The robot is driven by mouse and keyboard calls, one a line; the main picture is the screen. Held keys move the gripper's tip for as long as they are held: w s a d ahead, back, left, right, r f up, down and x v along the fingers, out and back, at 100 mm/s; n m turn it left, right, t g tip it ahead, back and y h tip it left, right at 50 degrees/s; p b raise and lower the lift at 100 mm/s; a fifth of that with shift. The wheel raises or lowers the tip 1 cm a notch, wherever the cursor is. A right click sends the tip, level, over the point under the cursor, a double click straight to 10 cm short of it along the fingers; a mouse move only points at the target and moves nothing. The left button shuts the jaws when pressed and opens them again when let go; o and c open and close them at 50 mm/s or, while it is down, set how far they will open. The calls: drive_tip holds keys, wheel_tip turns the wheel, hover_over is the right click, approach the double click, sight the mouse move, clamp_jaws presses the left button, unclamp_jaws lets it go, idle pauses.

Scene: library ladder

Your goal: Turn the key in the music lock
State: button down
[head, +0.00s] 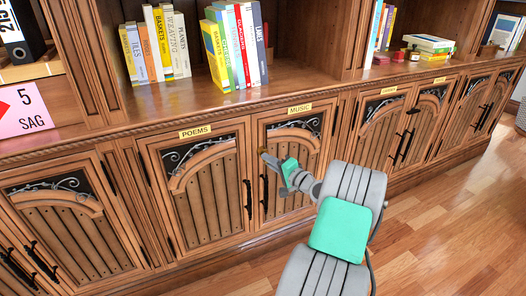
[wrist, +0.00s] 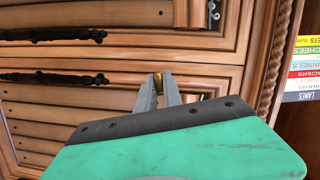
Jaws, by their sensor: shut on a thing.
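The wooden cupboard door under the MUSIC label (head: 300,109) is shut, with a black handle (head: 265,193) near its left edge. My gripper (head: 264,155) is at the upper left part of this door, above the handle. In the wrist view my gripper (wrist: 158,84) has its two fingers closed on a small brass key (wrist: 157,77). The key's tip and the lock are hidden behind the fingers, so I cannot tell how the key is turned. In the head view the key is barely visible as a speck at the fingertips.
The POEMS door (head: 200,185) is shut to the left, with its own black handle (head: 248,199). A shelf ledge with upright books (head: 235,45) runs above the doors. More shut cupboards (head: 400,130) stand to the right. The wooden floor (head: 440,210) is clear at the right.

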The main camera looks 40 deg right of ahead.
idle(0.3)
drive_tip(key=m, duration=0.3)
drive_tip(key=shift+t+p, duration=0.4)
drive_tip(key=c, duration=1.4)
unclamp_jaws()
